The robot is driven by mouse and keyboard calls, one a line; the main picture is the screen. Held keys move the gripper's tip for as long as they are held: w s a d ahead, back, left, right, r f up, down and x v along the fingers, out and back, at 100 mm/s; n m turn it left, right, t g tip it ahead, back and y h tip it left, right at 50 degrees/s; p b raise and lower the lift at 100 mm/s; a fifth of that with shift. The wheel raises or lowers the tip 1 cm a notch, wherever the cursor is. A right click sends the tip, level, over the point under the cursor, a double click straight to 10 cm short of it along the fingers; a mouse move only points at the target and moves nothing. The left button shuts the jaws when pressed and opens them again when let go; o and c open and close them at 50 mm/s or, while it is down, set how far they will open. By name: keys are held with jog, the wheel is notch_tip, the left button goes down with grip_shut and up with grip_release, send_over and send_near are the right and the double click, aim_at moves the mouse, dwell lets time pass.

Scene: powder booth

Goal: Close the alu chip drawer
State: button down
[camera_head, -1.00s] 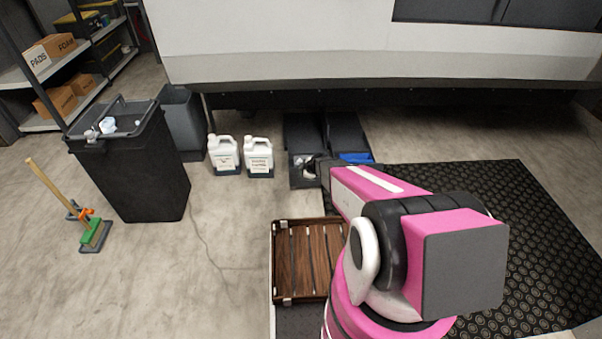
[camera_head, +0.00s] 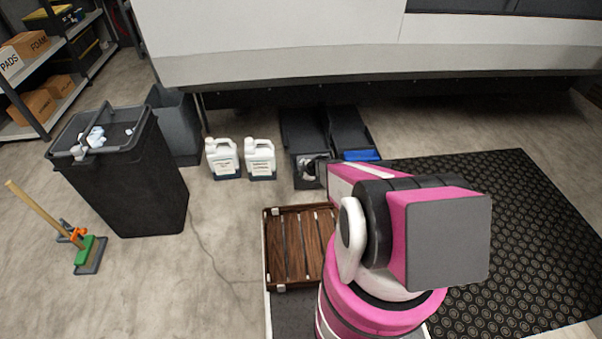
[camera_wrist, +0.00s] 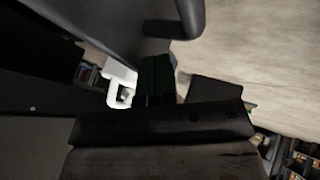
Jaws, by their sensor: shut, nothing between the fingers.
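Two dark drawers stick out side by side from under the white machine in the head view. The left one has a grey front (camera_head: 306,182); the right one has a blue front part (camera_head: 361,155). I cannot read any label, so I cannot tell which is the alu chip drawer.
Two white jugs (camera_head: 222,160) (camera_head: 260,160) stand left of the drawers. A black bin (camera_head: 125,175) and a broom-like tool (camera_head: 85,250) are further left. A black patterned mat (camera_head: 500,240) covers the floor at right.

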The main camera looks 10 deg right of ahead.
jog(key=shift+w, duration=0.1)
dwell(0.3)
jog(key=w, duration=3.5)
jog(key=shift+w, duration=0.3)
jog(key=shift+w, duration=0.1)
